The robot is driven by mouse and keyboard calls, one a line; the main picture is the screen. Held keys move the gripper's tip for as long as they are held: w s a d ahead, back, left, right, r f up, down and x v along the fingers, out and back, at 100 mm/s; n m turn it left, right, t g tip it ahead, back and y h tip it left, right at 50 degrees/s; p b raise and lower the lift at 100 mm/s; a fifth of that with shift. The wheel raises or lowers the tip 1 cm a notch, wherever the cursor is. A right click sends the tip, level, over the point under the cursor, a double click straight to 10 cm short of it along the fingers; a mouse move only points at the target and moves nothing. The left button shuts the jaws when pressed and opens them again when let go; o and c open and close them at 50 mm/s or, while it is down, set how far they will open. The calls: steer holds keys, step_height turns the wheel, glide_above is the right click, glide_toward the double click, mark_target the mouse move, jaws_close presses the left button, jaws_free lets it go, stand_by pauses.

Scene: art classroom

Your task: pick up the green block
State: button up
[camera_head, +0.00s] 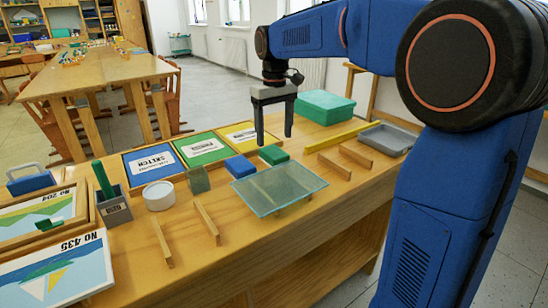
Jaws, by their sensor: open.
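A small green block (273,155) lies on the wooden table (330,226), just right of a blue block (240,166). My gripper (274,139) points down, with its two fingers apart and nothing between them. In the picture the fingertips are just above the green block, one toward each side of it. The exact height and depth gap cannot be told from this view. The top of the green block is visible.
A glass panel (278,188) lies close in front of the blocks. Coloured trays (203,148) are behind. A teal box (325,106), yellow bar (338,136) and grey tray (388,139) are to the right. A grey-green block (198,180) and white round container (158,196) are left.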

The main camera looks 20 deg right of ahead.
mark_target(274, 152)
steer(key=shift+w+f, duration=0.1)
steer(key=shift+f, duration=2.5)
steer(key=c, duration=1.2)
